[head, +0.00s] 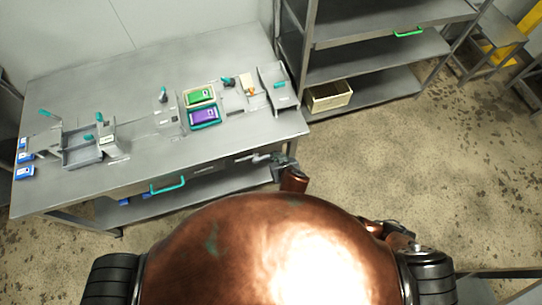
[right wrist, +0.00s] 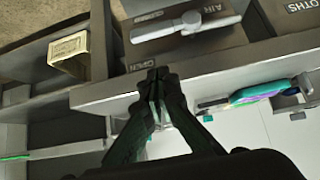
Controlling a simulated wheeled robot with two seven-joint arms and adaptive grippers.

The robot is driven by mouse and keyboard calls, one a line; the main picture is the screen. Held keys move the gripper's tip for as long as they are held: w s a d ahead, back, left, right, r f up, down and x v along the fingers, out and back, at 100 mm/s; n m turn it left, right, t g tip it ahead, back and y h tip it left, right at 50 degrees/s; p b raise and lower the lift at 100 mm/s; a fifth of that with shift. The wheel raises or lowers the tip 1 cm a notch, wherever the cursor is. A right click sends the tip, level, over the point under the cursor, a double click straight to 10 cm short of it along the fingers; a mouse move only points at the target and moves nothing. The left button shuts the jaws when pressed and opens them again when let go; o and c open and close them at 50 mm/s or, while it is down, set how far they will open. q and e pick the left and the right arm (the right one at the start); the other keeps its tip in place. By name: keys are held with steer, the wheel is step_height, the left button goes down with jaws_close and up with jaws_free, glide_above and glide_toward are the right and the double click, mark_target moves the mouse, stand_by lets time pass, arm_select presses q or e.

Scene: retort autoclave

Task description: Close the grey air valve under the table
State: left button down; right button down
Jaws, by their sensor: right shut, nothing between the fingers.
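The grey air valve is a light grey lever (right wrist: 187,25) on a dark panel under the table edge, beside a label that reads AIR. In the right wrist view its bar runs nearly level across the panel. In the head view the valve (head: 258,158) is small at the table's front edge, near my right gripper (head: 283,168). My right gripper (right wrist: 157,82) is shut and empty. Its fingertips are over the table edge by an OPEN label, below the lever in the picture; I cannot tell whether they touch anything. My left gripper is not in view.
The steel table (head: 60,95) carries trays, a green box (head: 199,96) and a purple box (head: 204,116). A teal handle (head: 167,187) sticks out of its front. A shelf rack (head: 365,62) with a cream bin (head: 328,96) stands right.

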mark_target(266, 157)
steer(key=w+a+f+b, duration=0.1)
steer(key=w+f, duration=0.2)
steer(key=f, duration=0.5)
steer(key=shift+w, duration=0.4)
steer(key=shift+a, duration=0.1)
steer(key=shift+f+y, duration=0.25)
steer(key=shift+y, duration=0.05)
